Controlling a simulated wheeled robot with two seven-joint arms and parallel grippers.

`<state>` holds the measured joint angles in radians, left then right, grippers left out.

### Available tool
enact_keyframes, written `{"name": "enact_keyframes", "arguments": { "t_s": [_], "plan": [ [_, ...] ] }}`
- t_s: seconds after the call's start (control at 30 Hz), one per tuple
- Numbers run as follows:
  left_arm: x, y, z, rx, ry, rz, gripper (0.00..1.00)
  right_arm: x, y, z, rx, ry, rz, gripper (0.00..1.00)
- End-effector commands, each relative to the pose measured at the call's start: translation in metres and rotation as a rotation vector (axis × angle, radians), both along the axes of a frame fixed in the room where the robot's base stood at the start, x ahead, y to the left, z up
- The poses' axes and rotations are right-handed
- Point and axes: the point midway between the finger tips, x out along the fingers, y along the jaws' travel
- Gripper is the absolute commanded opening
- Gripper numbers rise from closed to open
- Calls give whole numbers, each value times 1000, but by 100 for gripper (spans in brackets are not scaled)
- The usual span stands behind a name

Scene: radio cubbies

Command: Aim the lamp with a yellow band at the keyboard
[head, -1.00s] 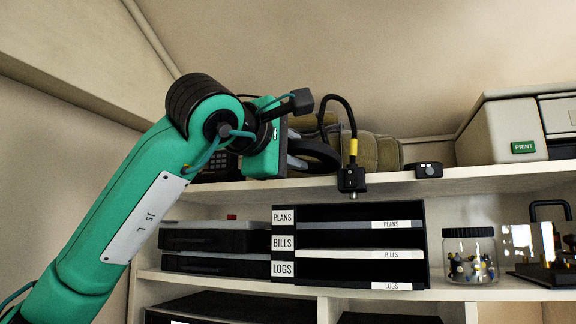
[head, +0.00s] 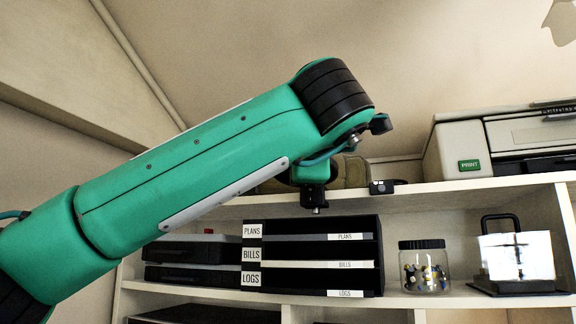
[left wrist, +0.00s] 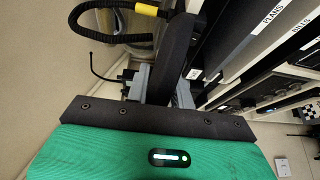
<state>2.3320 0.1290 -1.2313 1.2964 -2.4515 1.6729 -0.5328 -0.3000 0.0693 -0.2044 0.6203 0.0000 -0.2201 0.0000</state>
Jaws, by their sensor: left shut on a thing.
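The lamp with a yellow band shows in the left wrist view as a ribbed black neck (left wrist: 92,38) that curves over to a yellow band (left wrist: 147,10) and a black head (left wrist: 172,48). My left gripper (left wrist: 161,88) is shut on the black head, with a grey finger on each side. I cannot make out a keyboard. My right gripper is not in view.
A black tray stack (head: 312,225) labelled PLANS, BILLS and LOGS stands just below the lamp. A jar (head: 425,272) and a handled object (head: 515,258) stand to its right. The top shelf holds a small black device (head: 382,187) and a printer (head: 462,150).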

Motion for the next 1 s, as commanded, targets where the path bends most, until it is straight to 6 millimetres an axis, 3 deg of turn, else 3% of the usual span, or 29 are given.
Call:
{"name": "enact_keyframes", "arguments": {
  "t_s": [0.57, 0.6, 0.7, 1.0],
  "plan": [
    [0, -3, -1, -1, 3, 31, 0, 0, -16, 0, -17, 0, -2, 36],
    [0, -3, -1, -1, 3, 31, 29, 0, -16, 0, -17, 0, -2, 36],
    [0, -3, 0, 0, 2, 31, 45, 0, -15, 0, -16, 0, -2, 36],
    [-2, -4, -1, 0, 1, 31, 45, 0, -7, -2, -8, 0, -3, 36]
  ]
}}
